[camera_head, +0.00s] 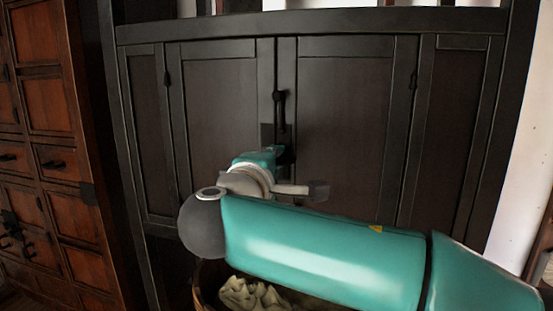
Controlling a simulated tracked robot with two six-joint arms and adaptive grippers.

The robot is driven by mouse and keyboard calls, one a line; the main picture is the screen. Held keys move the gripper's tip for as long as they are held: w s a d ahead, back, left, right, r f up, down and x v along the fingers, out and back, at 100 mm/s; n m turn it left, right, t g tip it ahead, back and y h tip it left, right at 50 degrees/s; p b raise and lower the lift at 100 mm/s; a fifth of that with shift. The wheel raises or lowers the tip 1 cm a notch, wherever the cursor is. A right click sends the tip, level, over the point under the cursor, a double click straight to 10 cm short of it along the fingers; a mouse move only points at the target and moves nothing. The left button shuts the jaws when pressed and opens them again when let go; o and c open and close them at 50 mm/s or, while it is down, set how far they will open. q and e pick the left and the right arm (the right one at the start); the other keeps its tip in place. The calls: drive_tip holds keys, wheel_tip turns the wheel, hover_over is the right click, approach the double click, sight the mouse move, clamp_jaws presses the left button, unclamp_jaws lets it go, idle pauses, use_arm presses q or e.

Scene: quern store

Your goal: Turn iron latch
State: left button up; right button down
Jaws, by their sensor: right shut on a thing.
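The iron latch (281,108) is a dark upright piece on the seam between the two middle doors of the dark cabinet (228,110). My right gripper (281,150) is at the lower part of the latch and shut on it. The teal wrist and forearm of my right arm come in from the lower right and cover much of the view below the latch. The fingertips are dark against dark wood, so their exact hold is hard to see. Both middle doors look closed. My left gripper is not in view.
A reddish-brown wooden chest (48,100) with drawers and dark fittings stands at the left. A round container (199,287) with pale crumpled things (250,294) sits below my arm, near the cabinet. A white wall (530,120) is at the right.

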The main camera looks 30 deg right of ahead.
drive_tip(key=c, duration=1.2)
unclamp_jaws()
drive_tip(key=shift+w+f, duration=0.15)
drive_tip(key=shift+w, duration=0.05)
drive_tip(key=shift+s, duration=0.1)
drive_tip(key=shift+s+a, duration=0.1)
drive_tip(key=v, duration=1.1)
drive_tip(key=shift+s+a, duration=0.2)
drive_tip(key=shift+a, duration=0.1)
